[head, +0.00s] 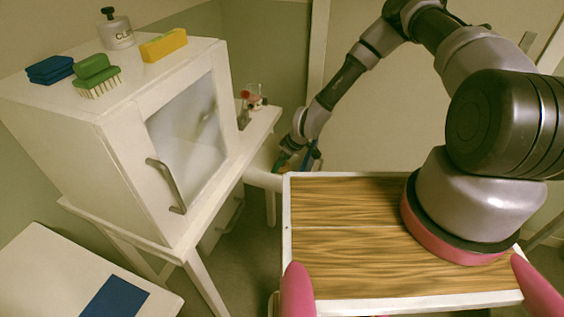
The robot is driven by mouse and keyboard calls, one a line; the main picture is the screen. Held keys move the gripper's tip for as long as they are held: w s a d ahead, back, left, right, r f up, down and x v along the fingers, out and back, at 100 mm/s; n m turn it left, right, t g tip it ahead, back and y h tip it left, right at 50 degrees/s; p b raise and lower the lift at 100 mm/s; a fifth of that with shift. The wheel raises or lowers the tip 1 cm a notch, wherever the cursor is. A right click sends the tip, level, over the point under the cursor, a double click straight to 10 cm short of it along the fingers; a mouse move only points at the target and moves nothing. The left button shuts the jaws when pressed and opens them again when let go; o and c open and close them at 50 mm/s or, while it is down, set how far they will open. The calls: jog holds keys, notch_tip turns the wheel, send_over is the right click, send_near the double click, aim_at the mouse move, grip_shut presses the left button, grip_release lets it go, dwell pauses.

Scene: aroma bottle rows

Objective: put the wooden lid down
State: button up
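My gripper (297,158) is small and far off at the end of my arm, low beside the narrow white table right of the cabinet. Small green, orange and blue patches show at its tip. I cannot tell whether its fingers are open or shut, or whether they hold anything. I cannot make out the wooden lid in this view; it may be too small or hidden by the gripper. The wood-grain deck in the foreground is the top of my own base.
A white cabinet (75,150) with a closed glass door (190,125) carries a blue sponge (50,70), green brush (97,76), labelled bottle (117,32) and yellow sponge (163,45). Small glassware (254,97) stands on the white table (258,128). A blue mat (114,297) lies front left.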

jog(key=v, duration=1.2)
jog(key=w+d+r+m+t+h, duration=0.1)
jog(key=w+d+r+m, duration=0.35)
jog(key=r, duration=1.05)
jog(key=s+d+r+m+t+h, duration=0.15)
jog(key=d+r, duration=0.55)
jog(key=r, duration=0.8)
jog(key=s+d+r+m+t, duration=0.1)
jog(key=s+d+r+m, duration=0.3)
jog(key=s+r, duration=0.6)
jog(key=s+d+r+m+t, duration=0.1)
jog(key=s+d+r+m, duration=0.4)
jog(key=s+r, duration=0.5)
jog(key=shift+r+m, duration=0.5)
jog(key=shift+r, duration=0.15)
jog(key=shift+s+d, duration=0.1)
